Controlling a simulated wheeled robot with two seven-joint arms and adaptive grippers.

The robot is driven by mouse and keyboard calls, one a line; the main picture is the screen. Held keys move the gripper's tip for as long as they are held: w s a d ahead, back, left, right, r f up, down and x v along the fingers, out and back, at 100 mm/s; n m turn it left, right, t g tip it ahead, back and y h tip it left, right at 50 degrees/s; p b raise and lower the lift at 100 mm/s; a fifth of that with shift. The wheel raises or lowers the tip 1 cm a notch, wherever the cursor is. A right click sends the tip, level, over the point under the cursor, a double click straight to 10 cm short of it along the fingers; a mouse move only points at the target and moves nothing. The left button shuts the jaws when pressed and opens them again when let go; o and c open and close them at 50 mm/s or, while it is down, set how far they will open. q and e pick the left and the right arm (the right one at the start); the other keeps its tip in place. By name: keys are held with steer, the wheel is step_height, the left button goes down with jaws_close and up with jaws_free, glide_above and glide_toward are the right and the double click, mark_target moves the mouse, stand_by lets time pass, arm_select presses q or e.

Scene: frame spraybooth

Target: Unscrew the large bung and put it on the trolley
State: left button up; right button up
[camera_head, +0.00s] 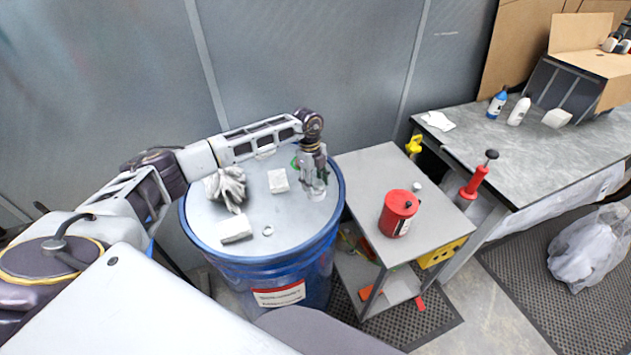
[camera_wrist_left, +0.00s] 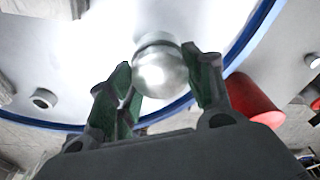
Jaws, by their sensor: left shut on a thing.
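The large bung (camera_wrist_left: 160,68) is a shiny, rounded silver piece at the lid of the blue drum (camera_head: 262,262), near the lid's right edge. My left gripper (camera_wrist_left: 160,82) has its green-padded fingers on either side of the bung and is shut on it. In the head view the left gripper (camera_head: 316,184) points down over the right part of the lid and mostly hides the bung. I cannot tell whether the bung is still seated in the lid. The grey trolley (camera_head: 365,165) stands right of the drum. My right gripper is out of view.
A red can (camera_head: 399,213) and a small white cap (camera_head: 417,187) stand on the trolley. The trolley's back left top is clear. A workbench (camera_head: 470,130) stands further right.

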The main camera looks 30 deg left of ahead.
arm_select(q)
steer(key=shift+a, duration=0.15)
steer(key=shift+n+t, duration=0.4)
steer(key=shift+n, duration=1.9)
steer(key=o, duration=0.7)
steer(key=shift+c, duration=0.2)
steer(key=shift+m, duration=0.4)
steer(key=shift+w+m+g+b, duration=0.1)
steer(key=shift+m+g+b, duration=0.5)
steer(key=shift+m, duration=1.3)
